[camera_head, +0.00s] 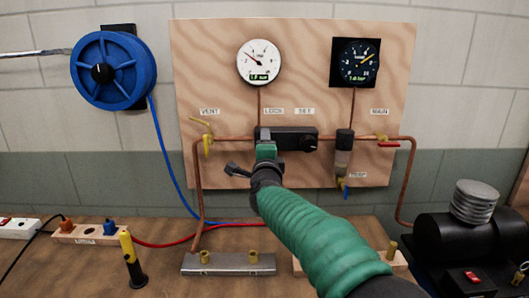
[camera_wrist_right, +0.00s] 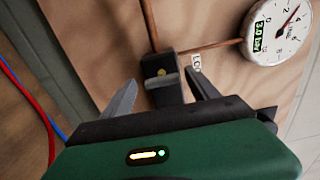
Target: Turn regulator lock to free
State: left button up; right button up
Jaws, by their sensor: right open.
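The regulator (camera_head: 290,138) is a black block on the copper pipe at the middle of the wooden panel, with a round black knob (camera_head: 310,144) at its right end. My right arm reaches up from the bottom, and its gripper (camera_head: 264,143) is in front of the regulator's left end and hides part of it. In the right wrist view the gripper (camera_wrist_right: 165,88) is open. A dark block with a small yellow dot (camera_wrist_right: 162,78), apparently the lock, shows between its two fingers; I cannot tell whether they touch it. My left gripper is not in view.
A white gauge (camera_head: 259,62) and a black gauge (camera_head: 355,62) sit above. A yellow vent valve (camera_head: 208,143) is left; a red-handled main valve (camera_head: 387,144) is right. A compressor (camera_head: 460,245) and a yellow-black tool (camera_head: 131,257) stand on the bench.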

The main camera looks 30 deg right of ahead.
jog(key=v, duration=1.6)
jog(key=shift+s+p, duration=0.35)
jog(key=shift+a+f, duration=0.1)
jog(key=shift+a, duration=0.05)
